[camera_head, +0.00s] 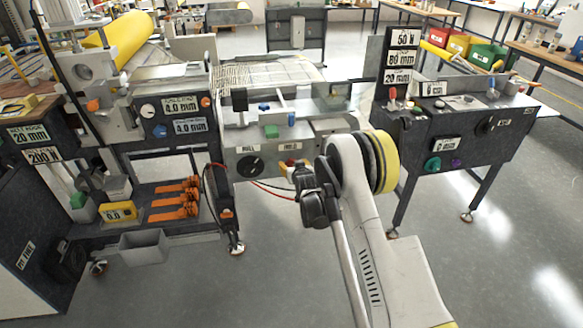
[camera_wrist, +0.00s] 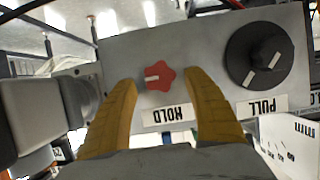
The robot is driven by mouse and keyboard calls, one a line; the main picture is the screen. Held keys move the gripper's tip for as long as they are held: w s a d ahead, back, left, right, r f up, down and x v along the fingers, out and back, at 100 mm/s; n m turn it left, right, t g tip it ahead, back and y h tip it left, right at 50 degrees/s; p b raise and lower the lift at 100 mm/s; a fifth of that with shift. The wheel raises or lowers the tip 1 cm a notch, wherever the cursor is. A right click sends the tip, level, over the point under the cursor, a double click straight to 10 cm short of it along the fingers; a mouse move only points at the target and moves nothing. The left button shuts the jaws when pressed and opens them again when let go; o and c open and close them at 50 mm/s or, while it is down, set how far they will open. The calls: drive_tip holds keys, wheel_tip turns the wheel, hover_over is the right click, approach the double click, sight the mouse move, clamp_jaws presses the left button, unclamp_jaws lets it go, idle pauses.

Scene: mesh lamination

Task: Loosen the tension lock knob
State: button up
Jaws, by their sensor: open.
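A red star-shaped knob (camera_wrist: 162,77) with a white mark is on a grey panel (camera_wrist: 125,50) in the wrist view. The label beside it reads HOLD, upside down in this view. My gripper (camera_wrist: 160,80) is open, with a yellow-orange finger on each side of the knob in the picture. In the head view my gripper (camera_head: 285,169) is at the panel's front, below the HOLD label (camera_head: 290,147). The knob is mostly hidden there by my wrist and fingers.
A larger black dial (camera_wrist: 260,56) labelled PULL is right of the knob in the wrist view. It also shows in the head view (camera_head: 250,166). Red cable hangs below the panel. A control console (camera_head: 455,130) stands to the right, with free floor before it.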

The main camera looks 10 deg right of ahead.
drive_tip(key=shift+x, duration=1.1)
drive_tip(key=c, duration=1.2)
